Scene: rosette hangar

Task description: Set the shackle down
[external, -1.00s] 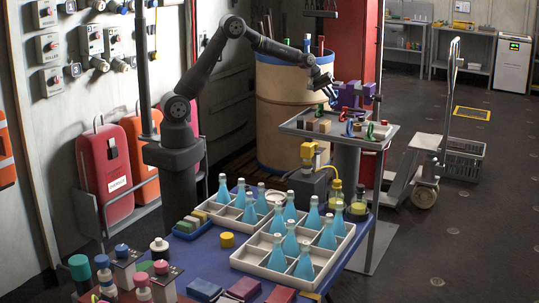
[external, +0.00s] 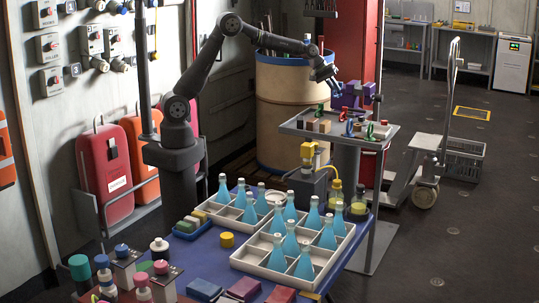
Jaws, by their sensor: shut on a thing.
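My gripper (external: 332,83) is above the back edge of the grey raised tray (external: 300,131), pointing down and to the right. It is shut on a small bluish shackle, which is hard to make out against the fingers. The held shackle appears clear of the tray. On the tray stand a green shackle (external: 320,112), a blue shackle (external: 349,127) and another green shackle (external: 370,131). A small red piece (external: 357,126) is beside the blue one.
Brown and tan blocks (external: 324,126) sit on the tray's left part. A purple fixture (external: 352,95) stands at its back, close to my gripper. A large drum (external: 285,115) is behind. Blue flasks (external: 303,262) in white crates fill the lower table.

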